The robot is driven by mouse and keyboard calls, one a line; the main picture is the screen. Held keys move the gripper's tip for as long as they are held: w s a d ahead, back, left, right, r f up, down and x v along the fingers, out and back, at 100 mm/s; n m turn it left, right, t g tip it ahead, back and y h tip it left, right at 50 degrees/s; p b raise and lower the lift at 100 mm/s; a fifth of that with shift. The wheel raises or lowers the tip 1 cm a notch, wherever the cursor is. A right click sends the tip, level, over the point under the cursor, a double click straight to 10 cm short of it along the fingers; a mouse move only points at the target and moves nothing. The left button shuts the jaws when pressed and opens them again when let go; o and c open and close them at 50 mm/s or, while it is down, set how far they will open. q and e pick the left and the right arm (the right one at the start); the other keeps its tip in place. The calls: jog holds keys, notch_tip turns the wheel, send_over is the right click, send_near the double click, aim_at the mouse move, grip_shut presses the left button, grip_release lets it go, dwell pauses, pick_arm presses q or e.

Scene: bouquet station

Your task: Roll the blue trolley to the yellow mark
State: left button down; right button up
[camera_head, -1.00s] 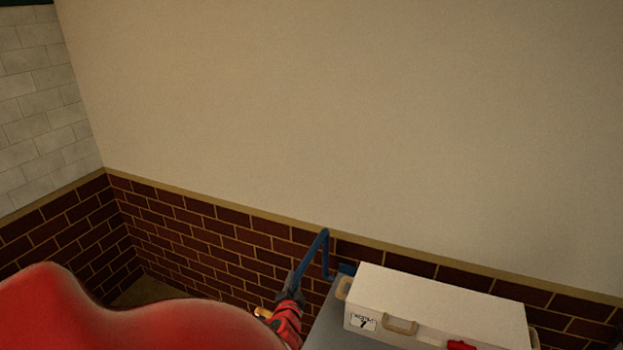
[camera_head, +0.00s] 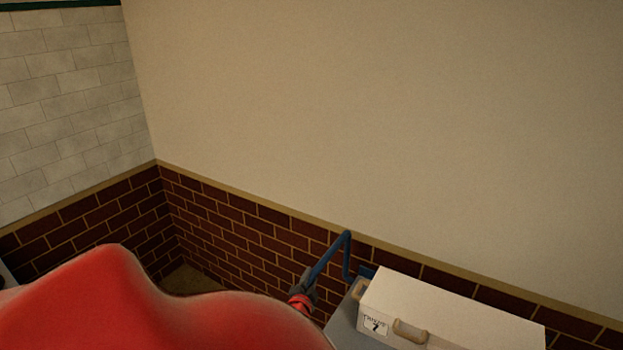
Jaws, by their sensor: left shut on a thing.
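The blue trolley shows by its bent blue handle (camera_head: 346,258) and a strip of its grey top (camera_head: 347,322) at the lower right. My left gripper (camera_head: 310,280) is shut on the lower near end of the blue handle, at the left side of the trolley. My red left arm fills the bottom left of the view and hides what lies below it. The trolley's wheels and the yellow mark are not in view. My right gripper is not in view.
A white case (camera_head: 455,312) with tan handles and a label lies on the trolley top. A wall, plaster above and dark red brick (camera_head: 235,238) below, runs close behind the trolley. A room corner with a small patch of floor (camera_head: 190,281) is at the left.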

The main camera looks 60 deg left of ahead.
pick_arm(q)
jog(key=c, duration=1.1)
grip_release()
jog(key=shift+s+a+r, duration=0.1)
jog(key=shift+r, duration=0.05)
jog(key=o, duration=0.5)
jog(key=shift+s+a, duration=0.1)
jog(key=shift+a, duration=0.05)
jog(key=shift+s+d, duration=0.1)
jog(key=shift+d, duration=0.1)
jog(key=b+v, duration=0.2)
jog(key=v, duration=1.5)
